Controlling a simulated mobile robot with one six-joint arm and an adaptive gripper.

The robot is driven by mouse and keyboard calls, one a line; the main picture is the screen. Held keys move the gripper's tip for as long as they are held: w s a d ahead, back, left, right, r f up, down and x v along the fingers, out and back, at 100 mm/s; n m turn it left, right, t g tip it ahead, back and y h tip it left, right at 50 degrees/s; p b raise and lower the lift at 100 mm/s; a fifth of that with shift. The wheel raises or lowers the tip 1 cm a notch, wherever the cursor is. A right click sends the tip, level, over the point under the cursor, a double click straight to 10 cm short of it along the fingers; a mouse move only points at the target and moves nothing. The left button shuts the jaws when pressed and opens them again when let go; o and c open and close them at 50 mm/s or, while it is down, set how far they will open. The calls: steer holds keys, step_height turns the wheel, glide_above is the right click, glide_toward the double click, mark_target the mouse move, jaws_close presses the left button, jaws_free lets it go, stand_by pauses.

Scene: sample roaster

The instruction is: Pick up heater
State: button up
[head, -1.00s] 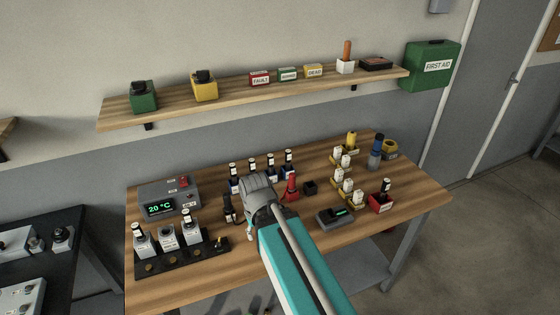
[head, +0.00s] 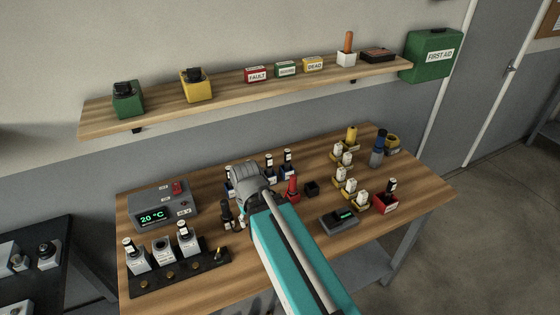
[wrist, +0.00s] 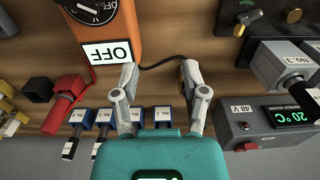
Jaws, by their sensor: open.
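My gripper (wrist: 158,74) is open and empty in the wrist view, its fingers over the wooden bench. In the head view its fingertips (head: 243,222) are small and partly hidden by my arm. Dark pieces with white labels stand in blue holders (head: 288,173); these holders also show in the wrist view (wrist: 104,117). The grey 48 V box (head: 165,206) reads 20 °C; it is right of my fingers in the wrist view (wrist: 245,122). Grey blocks (head: 164,248) on a black rack carry more dark pieces.
An orange meter (wrist: 125,25) marked OFF lies close to my fingers, with a black cable (wrist: 155,62) running between them. A red tool (head: 292,188), yellow holders (head: 349,200) and a red bin (head: 386,203) stand farther right. A shelf (head: 230,92) runs above the bench.

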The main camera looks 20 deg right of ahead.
steer(key=shift+w+d, duration=0.35)
steer(key=shift+d, duration=0.1)
steer(key=shift+o, duration=1.3)
steer(key=shift+w+d+r, duration=0.1)
steer(key=shift+w, duration=0.05)
steer(key=m+t+h+p, duration=0.3)
steer(key=m+p, duration=0.5)
steer(key=m, duration=0.1)
glide_toward(286, 154)
steer(key=shift+s+r, duration=0.3)
steer(key=shift+r, duration=0.15)
steer(key=shift+f+b, duration=0.15)
steer(key=shift+b, duration=0.15)
steer(key=b+x, duration=0.7)
steer(key=shift+w+f, duration=0.15)
steer(key=shift+f, duration=0.15)
steer(key=shift+w+d+f+b, duration=0.15)
steer(key=shift+f+b, duration=0.15)
steer(key=shift+b, duration=0.05)
